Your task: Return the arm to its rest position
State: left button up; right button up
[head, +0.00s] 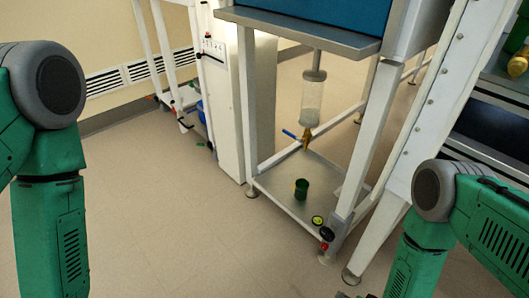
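My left arm, green with a grey joint, comes in at the left edge of the head view and hangs down past the bottom. My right arm, also green and grey, comes in at the right edge, bent with its lower part pointing down out of the picture. Neither gripper can be made out. A small dark bit shows at the bottom edge left of my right arm, too cut off to identify.
A metal stand with a lower shelf (275,186) is ahead, holding a dark green cup (301,189). A clear cylinder (312,98) hangs above, with a blue-handled brass valve (306,138). A white sloping post (437,95) stands near my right arm. Floor (180,225) at left centre is clear.

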jog(key=s+d+r+n+g+h, duration=0.25)
jog(key=s+r+n+g, duration=0.45)
jog(key=s+r, duration=0.8)
notch_tip(320, 180, up, 17)
jog(key=w+n+t+p, duration=0.1)
jog(key=p, duration=1.3)
jog(key=shift+d+f+y, duration=0.2)
jog(key=shift+y, duration=0.15)
